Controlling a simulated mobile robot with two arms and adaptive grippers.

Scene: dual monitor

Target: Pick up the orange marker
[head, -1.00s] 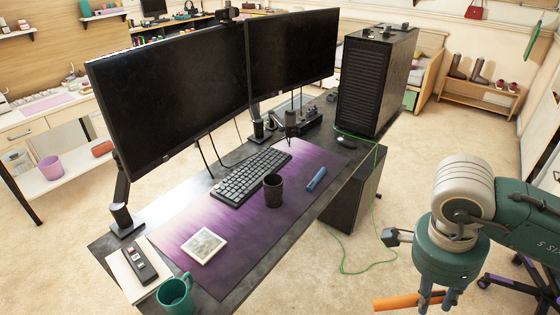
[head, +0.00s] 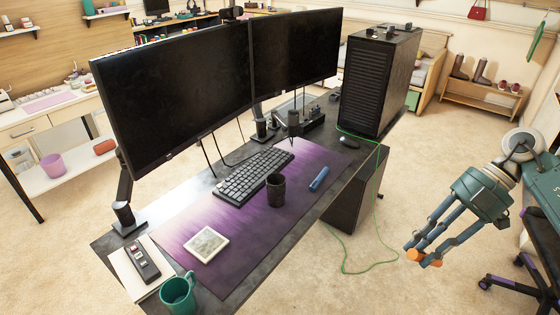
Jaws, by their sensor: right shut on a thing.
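The orange marker (head: 413,255) is held in the fingers of my right gripper (head: 422,255), at the lower right of the head view. Its short orange end shows past the fingertips; the fingers hide part of it. The gripper is shut on it and is in the air, over the carpet to the right of the desk. A blue marker-like object (head: 318,179) lies on the purple desk mat (head: 240,245). My left gripper is not in view.
The desk holds two monitors (head: 180,85), a keyboard (head: 253,174), a black cup (head: 276,190), a green mug (head: 178,294) and a black computer tower (head: 378,80). A green cable (head: 345,262) runs down to the carpet. An office chair (head: 525,285) stands at the lower right.

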